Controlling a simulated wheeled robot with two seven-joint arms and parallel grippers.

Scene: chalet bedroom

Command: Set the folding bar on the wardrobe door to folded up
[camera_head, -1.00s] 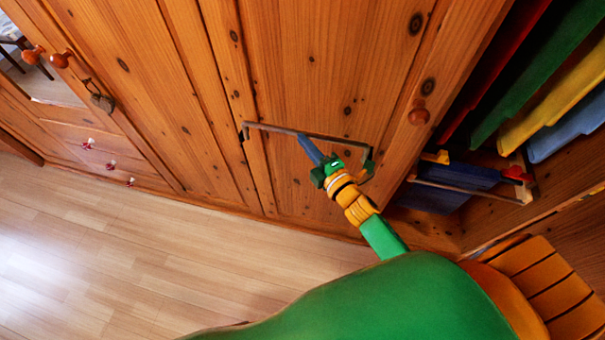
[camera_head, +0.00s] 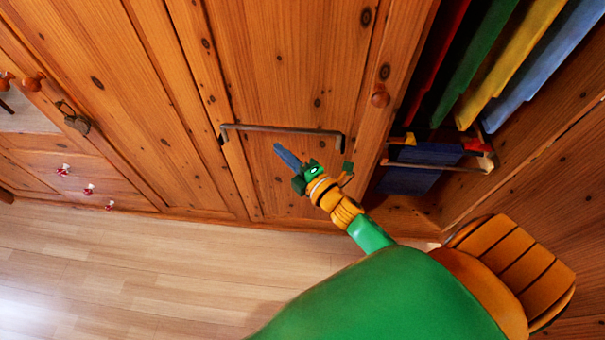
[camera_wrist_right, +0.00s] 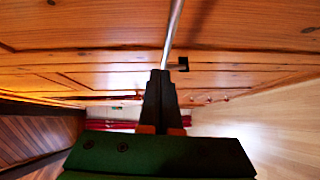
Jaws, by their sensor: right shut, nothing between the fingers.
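The folding bar (camera_head: 285,129) is a thin grey metal rail across the lower part of the wardrobe door (camera_head: 285,70). It runs nearly level, with a short bent leg at its right end. How far it stands out from the door is hard to tell. My right gripper (camera_head: 278,148) is shut and empty, its blue fingertips just below the bar in the head view. In the right wrist view the bar (camera_wrist_right: 175,28) runs upward just beyond the shut dark fingers (camera_wrist_right: 160,75). I cannot tell whether they touch. My left gripper is not in view.
An open compartment at right holds hanging clothes (camera_head: 490,65) and a lower rail with blue cloth (camera_head: 420,180). Drawers with red-white knobs (camera_head: 88,189) are at left. The wooden floor (camera_head: 150,270) is clear.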

